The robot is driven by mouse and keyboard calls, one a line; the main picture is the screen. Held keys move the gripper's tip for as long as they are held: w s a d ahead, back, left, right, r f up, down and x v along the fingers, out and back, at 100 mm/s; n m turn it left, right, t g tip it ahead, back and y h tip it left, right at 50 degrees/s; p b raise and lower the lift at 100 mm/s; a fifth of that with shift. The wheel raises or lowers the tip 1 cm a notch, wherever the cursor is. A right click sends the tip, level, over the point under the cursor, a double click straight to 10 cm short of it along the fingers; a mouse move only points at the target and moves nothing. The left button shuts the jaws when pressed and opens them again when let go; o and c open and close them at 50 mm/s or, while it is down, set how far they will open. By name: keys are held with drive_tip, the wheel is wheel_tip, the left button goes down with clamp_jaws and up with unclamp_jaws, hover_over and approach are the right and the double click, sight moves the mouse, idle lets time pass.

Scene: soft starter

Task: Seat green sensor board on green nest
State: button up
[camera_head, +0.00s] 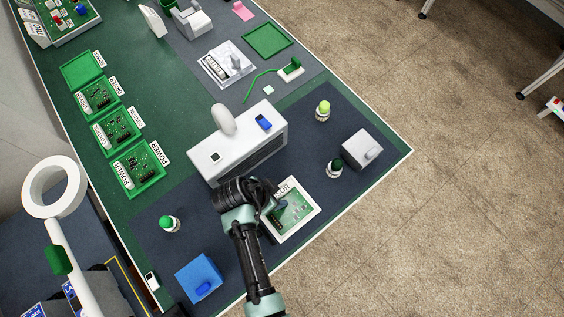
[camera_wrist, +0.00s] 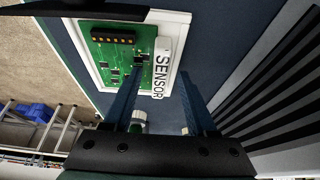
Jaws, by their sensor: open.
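The green sensor board (camera_head: 294,209) lies in a white frame (camera_head: 271,236) on the dark mat at the bench's front. In the wrist view the board (camera_wrist: 112,62) shows chips, a black connector and a white strip reading SENSOR (camera_wrist: 160,68). My gripper (camera_head: 277,204) is open above the board's left part and partly hides it. In the wrist view its two blue fingers (camera_wrist: 160,80) stand apart with the strip beyond them; contact cannot be told. An empty green nest (camera_head: 82,70) heads a row at left; another empty green tray (camera_head: 268,40) lies at upper right.
Three nests below the empty one hold boards, the lowest beside a POWER label (camera_head: 160,153). A white box (camera_head: 240,140) stands just behind my gripper. Small bottles, a grey block (camera_head: 362,149) and a blue block (camera_head: 199,279) stand around.

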drive_tip(key=shift+c, duration=0.3)
clamp_jaws()
drive_tip(key=shift+r, duration=0.15)
wheel_tip(320, 180, up, 10)
drive_tip(key=shift+b, duration=0.35)
